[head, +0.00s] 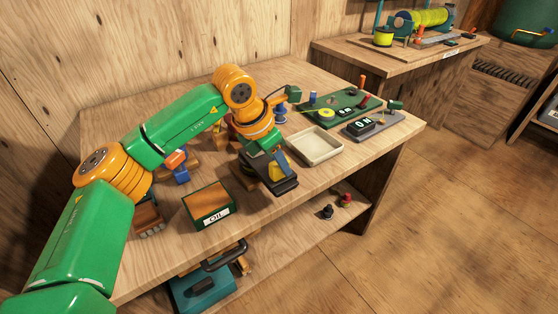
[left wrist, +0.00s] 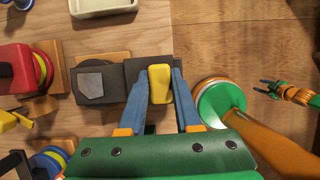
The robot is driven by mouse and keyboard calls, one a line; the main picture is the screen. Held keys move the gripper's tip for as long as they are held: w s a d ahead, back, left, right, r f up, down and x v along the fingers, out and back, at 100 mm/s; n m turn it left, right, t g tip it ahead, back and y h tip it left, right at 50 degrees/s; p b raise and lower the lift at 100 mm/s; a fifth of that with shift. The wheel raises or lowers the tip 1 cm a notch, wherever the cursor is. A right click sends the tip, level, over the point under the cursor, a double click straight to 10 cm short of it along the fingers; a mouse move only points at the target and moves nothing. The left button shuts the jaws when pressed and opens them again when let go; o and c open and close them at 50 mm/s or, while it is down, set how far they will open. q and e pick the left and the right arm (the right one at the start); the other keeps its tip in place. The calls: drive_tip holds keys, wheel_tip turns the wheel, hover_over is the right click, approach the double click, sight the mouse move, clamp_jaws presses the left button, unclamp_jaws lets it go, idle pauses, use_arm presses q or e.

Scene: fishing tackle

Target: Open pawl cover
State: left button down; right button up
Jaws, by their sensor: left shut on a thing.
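In the left wrist view, a small yellow block (left wrist: 160,84) sits between the two blue fingers of my left gripper (left wrist: 161,92). The fingers are shut on it. I cannot tell which part is the pawl cover. In the head view, my left gripper (head: 279,174) is low over the dark housing (head: 285,187) near the table's front edge; yellow shows there too. What looks like my right gripper (left wrist: 268,90) is small at the wrist view's right.
A cream tray (head: 315,158) is just right of the gripper. An oil box (head: 207,207) stands nearer. A green board (head: 341,122) and a grey plate (head: 388,122) with a dark display lie behind and right. A red reel (left wrist: 15,70) is left in the wrist view.

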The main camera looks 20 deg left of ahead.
sight(269, 181)
use_arm(q)
drive_tip(key=shift+s+d, duration=0.15)
drive_tip(key=shift+d, duration=0.1)
drive_tip(key=c, duration=0.6)
unclamp_jaws()
drive_tip(key=shift+w+a, duration=0.2)
drive_tip(key=shift+a, duration=0.1)
drive_tip(key=shift+s+d, duration=0.1)
drive_tip(key=v, duration=0.7)
